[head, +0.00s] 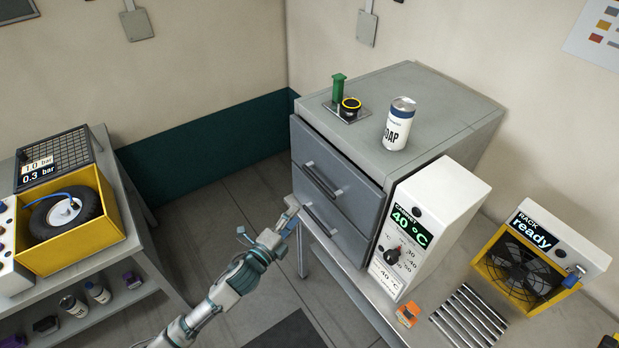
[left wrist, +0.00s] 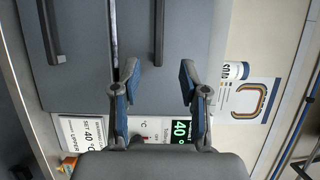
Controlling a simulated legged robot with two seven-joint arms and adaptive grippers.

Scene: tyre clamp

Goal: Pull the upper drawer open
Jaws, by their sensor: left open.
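The grey cabinet (head: 440,100) has two drawers with dark bar handles. The upper drawer (head: 338,160) looks shut, and its handle (head: 323,181) is bare. The lower drawer (head: 335,225) also looks shut, with its own handle (head: 320,220). My left gripper (head: 290,212) is in front of the drawer fronts, open and empty. In the left wrist view, turned sideways, its two fingers (left wrist: 158,80) are spread and roughly in line with the upper handle (left wrist: 158,35), apparently apart from it. The lower handle (left wrist: 49,32) is farther left there. My right gripper is not in view.
A can marked SOAP (head: 398,125) and a green post on a plate (head: 338,88) stand on the cabinet. A white control box (head: 432,215) reading 40 °C stands beside the drawers. A yellow fan rack (head: 520,268) is at right. A yellow tyre box (head: 75,235) is at left.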

